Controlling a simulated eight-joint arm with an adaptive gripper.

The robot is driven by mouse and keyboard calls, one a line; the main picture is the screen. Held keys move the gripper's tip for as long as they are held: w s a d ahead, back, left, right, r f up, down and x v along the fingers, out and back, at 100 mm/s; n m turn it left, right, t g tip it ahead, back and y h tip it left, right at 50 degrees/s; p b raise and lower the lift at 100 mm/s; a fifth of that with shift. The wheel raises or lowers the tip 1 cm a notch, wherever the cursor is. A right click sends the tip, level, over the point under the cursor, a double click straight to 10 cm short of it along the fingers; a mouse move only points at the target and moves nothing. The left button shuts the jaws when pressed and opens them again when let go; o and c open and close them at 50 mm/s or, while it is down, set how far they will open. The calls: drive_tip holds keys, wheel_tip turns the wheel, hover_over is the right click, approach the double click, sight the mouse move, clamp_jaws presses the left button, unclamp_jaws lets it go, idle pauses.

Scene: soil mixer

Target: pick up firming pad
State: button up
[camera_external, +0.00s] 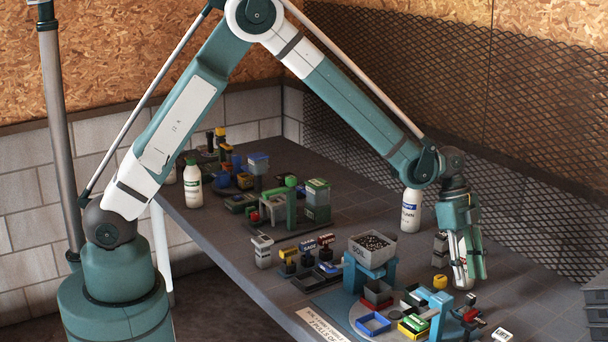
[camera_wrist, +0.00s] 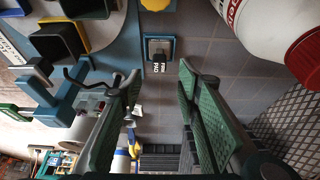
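The firming pad (camera_wrist: 160,47) is a small dark block labelled "FIRM PAD" on a blue square base. In the wrist view it stands upper middle, beyond and between my fingertips, with a gap to each. My gripper (camera_wrist: 160,78) is open and nothing is between its fingers. In the external view my gripper (camera_external: 466,284) points down over the right part of the bench, beside a yellow knob (camera_external: 440,282). I cannot make out the pad clearly in that view.
A white bottle (camera_external: 411,212) stands behind my gripper; it fills the upper right of the wrist view (camera_wrist: 268,25). A blue stand (camera_wrist: 62,102) and bins are at left. A soil hopper (camera_external: 361,258) stands left of my gripper. Bare bench lies at right (camera_external: 535,290).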

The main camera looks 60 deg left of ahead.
sight(471, 296)
drive_tip(key=shift+x, duration=0.95)
drive_tip(key=shift+b+x, duration=0.65)
drive_tip(key=shift+x, duration=2)
drive_tip(key=shift+a, duration=0.15)
drive_tip(key=c, duration=1)
